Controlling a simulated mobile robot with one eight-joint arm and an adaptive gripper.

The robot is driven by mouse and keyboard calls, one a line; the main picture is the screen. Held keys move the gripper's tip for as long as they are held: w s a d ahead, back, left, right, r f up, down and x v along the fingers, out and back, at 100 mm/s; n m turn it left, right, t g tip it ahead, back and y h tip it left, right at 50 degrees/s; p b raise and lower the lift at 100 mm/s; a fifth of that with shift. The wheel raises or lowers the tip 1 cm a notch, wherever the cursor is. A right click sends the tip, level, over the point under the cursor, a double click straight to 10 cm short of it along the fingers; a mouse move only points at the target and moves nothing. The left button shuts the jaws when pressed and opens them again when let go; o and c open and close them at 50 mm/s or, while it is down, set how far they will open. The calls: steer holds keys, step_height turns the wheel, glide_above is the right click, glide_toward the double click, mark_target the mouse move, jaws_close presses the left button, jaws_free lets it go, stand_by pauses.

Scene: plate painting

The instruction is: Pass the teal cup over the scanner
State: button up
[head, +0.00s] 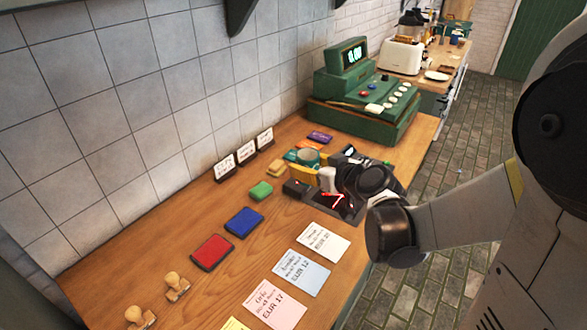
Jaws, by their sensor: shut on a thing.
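The teal cup (307,155) shows by its rim above the wooden counter, in the middle of the head view. My gripper (312,171) reaches in from the right and is shut on the cup, with yellow parts beside it. The gripper hides much of the cup's lower side. The scanner (347,211), a dark unit with glowing red lines, lies just in front of and to the right of the gripper, partly hidden by my arm. The cup is beyond the scanner, toward the wall; its height above the counter is hard to tell.
A green cash register (362,110) stands behind. Price cards (301,271) line the front edge. Small signs (225,166) stand along the wall.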

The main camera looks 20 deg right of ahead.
steer(key=w+d+f+m+h+b, duration=0.1)
steer(key=w+d+f+b, duration=0.1)
steer(key=d, duration=0.5)
steer(key=w+d+f+h+b, duration=0.1)
steer(key=w+d+f+b, duration=0.1)
steer(key=d, duration=0.5)
steer(key=shift+f+m+t, duration=0.2)
steer(key=shift+m+t, duration=0.1)
steer(key=shift+m, duration=0.1)
steer(key=shift+w+r, duration=0.1)
steer(key=shift+r+p, duration=1.95)
steer(key=shift+r, duration=0.45)
